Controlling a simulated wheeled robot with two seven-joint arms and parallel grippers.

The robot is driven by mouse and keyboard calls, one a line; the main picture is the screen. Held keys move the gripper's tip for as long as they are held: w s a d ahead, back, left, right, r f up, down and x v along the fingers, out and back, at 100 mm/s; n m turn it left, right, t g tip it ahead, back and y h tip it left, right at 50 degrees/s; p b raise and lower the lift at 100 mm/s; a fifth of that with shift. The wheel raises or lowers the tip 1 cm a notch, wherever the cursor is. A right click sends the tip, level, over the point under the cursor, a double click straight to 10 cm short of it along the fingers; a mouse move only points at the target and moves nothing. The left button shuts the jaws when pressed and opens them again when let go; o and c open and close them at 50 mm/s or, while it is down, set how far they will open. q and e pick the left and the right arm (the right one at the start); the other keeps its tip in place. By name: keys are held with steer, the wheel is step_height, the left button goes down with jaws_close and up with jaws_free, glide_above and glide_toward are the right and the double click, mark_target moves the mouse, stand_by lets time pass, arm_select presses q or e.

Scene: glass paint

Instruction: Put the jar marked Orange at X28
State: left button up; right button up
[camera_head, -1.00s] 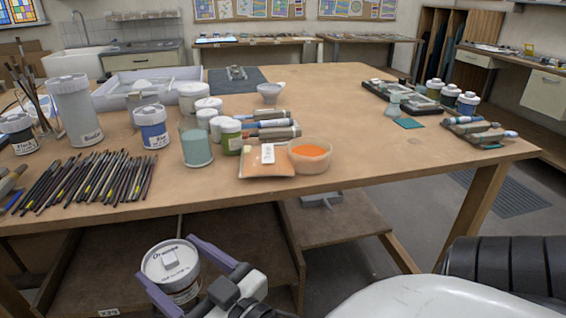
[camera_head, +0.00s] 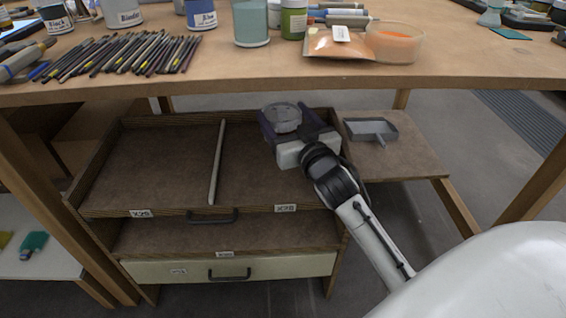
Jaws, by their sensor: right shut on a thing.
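The Orange jar (camera_head: 281,118) shows its pale round lid toward me; its lettering is not readable now. My right gripper (camera_head: 288,112) is shut on it, with one purple finger on each side. The jar is over the back of the right compartment (camera_head: 260,185) of the open drawer. I cannot tell whether its base touches the drawer floor. The tag (camera_head: 285,208) on the front edge of this compartment appears to read X28. My left gripper is out of view.
A thin divider (camera_head: 217,160) separates the empty left compartment (camera_head: 150,165), which has its own tag (camera_head: 141,213). A grey scoop-like tray (camera_head: 371,130) lies on a board at right. The tabletop (camera_head: 450,72) with brushes (camera_head: 125,55) and paint jars overhangs the drawer's back.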

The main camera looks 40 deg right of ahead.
mark_target(284, 134)
step_height(284, 134, down, 4)
steer(key=shift+r+b, duration=0.25)
steer(key=shift+b, duration=0.25)
steer(key=shift+f, duration=0.75)
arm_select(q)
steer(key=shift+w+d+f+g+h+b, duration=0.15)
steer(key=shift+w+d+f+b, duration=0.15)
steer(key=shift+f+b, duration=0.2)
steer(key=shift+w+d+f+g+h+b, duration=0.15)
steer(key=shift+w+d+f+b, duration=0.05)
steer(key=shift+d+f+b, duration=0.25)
arm_select(e)
steer(key=shift+f, duration=1.45)
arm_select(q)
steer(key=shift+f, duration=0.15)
arm_select(e)
steer(key=shift+f, duration=0.1)
steer(key=o, duration=1.6)
steer(key=shift+f, duration=0.1)
